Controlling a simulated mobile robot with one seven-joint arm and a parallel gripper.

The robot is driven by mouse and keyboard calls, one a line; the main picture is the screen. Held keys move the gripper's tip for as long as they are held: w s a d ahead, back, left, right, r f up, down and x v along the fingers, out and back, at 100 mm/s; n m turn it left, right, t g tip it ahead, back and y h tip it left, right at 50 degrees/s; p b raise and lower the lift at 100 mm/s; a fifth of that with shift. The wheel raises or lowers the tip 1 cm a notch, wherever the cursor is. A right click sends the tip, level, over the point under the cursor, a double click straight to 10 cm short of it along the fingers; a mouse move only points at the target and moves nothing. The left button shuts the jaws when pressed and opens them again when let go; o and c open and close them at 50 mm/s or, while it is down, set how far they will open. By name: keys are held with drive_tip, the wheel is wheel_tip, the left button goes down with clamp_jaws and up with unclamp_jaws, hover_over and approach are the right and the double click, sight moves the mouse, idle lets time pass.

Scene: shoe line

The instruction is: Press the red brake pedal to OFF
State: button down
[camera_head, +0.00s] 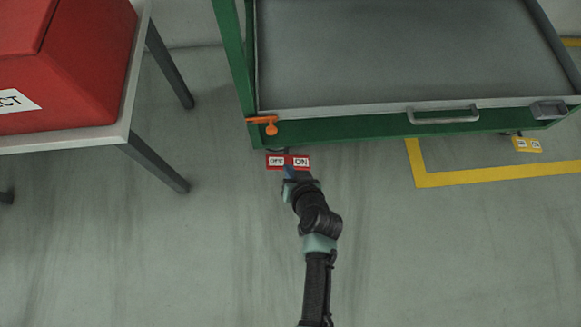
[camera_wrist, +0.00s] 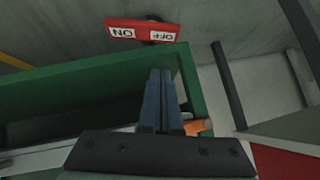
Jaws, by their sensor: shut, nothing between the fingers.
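The red brake pedal (camera_head: 288,160) is a small bar low under the front left corner of the green cart. It has a white OFF label on its left half and a white ON label on its right half. My gripper (camera_head: 289,173) is at the pedal's near edge, around its middle. In the wrist view the pedal (camera_wrist: 144,27) appears upside down, just beyond the shut, empty fingertips of my gripper (camera_wrist: 161,72). I cannot tell whether the fingertips touch it.
The green cart (camera_head: 350,129) has a grey tray and a front handle (camera_head: 443,117). An orange lever (camera_head: 270,129) sits above the pedal. A yellow pedal (camera_head: 527,145) is at the right. A table (camera_head: 122,131) with a red bin (camera_head: 75,65) stands left. Floor around my arm is clear.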

sight(271, 169)
drive_tip(key=b+x, duration=0.2)
drive_tip(key=x, duration=0.1)
drive_tip(key=s+f+b+x, duration=0.1)
drive_tip(key=x, duration=0.1)
drive_tip(key=b+x, duration=0.2)
drive_tip(key=x, duration=0.1)
drive_tip(key=shift+a+f+b, duration=0.3)
drive_tip(key=shift+f, duration=0.1)
drive_tip(key=shift+a+f+b, duration=0.15)
drive_tip(key=shift+f+b, duration=0.2)
drive_tip(key=shift+f, duration=0.1)
drive_tip(key=shift+a+r+p, duration=0.1)
drive_tip(key=shift+p, duration=0.35)
drive_tip(key=shift+a+f+n+h+p, duration=0.2)
drive_tip(key=shift+a+n+h+p, duration=0.3)
drive_tip(key=shift+p, duration=0.7)
drive_tip(key=shift+f+h+p, duration=0.1)
drive_tip(key=shift+h+p, duration=0.25)
drive_tip(key=shift+h, duration=0.15)
drive_tip(key=shift+a+f, duration=0.65)
drive_tip(key=shift+f, duration=0.15)
drive_tip(key=shift+a+f, duration=0.1)
